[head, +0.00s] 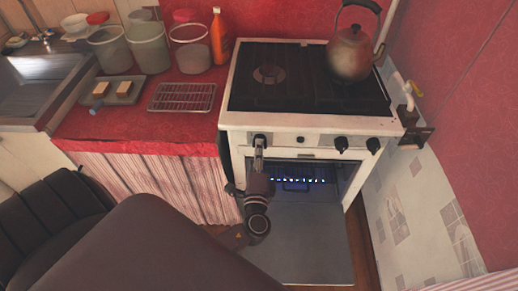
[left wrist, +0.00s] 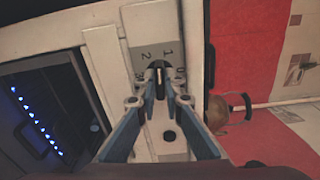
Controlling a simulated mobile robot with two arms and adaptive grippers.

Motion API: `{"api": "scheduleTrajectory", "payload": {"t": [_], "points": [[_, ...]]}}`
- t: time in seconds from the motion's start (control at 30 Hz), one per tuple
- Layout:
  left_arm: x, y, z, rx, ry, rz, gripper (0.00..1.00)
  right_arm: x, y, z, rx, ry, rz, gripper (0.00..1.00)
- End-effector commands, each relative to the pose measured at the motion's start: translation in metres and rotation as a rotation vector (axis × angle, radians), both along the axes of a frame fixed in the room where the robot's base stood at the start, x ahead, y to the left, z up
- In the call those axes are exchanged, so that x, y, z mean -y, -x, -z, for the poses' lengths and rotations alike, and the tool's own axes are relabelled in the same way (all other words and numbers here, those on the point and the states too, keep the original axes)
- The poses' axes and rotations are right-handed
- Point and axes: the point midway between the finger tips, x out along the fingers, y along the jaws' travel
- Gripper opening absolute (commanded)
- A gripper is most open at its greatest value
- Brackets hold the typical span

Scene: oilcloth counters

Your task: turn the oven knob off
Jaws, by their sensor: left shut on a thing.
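The oven knob (left wrist: 158,74) is a dark knob on the left of the stove's white front panel. In the left wrist view its printed marks 0, 1, 2 and 3 show around it. My left gripper (head: 259,145) is at this knob, and in the left wrist view its fingers (left wrist: 160,98) are shut on it from both sides. I cannot tell which mark the knob points to. The oven (head: 325,172) below is open, with a row of blue lights inside. My right gripper is not in view.
The white stove carries a kettle (head: 352,52) at its back right. The oven door (head: 300,245) is down below the panel. A red counter (head: 135,125) with jars and a wire rack (head: 182,97) stands left.

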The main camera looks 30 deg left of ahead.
Motion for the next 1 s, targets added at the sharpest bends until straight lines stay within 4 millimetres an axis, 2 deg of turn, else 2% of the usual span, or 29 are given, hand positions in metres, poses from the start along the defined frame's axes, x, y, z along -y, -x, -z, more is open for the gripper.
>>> {"api": "scheduleTrajectory", "payload": {"t": [0.47, 1.0], "points": [[0.001, 0.000, -0.001, -0.240, -0.388, 0.003, 0.00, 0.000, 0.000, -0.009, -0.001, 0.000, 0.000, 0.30], [0.001, 0.000, -0.001, -0.509, -0.826, 0.003, 0.00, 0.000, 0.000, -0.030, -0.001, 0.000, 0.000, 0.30]]}}
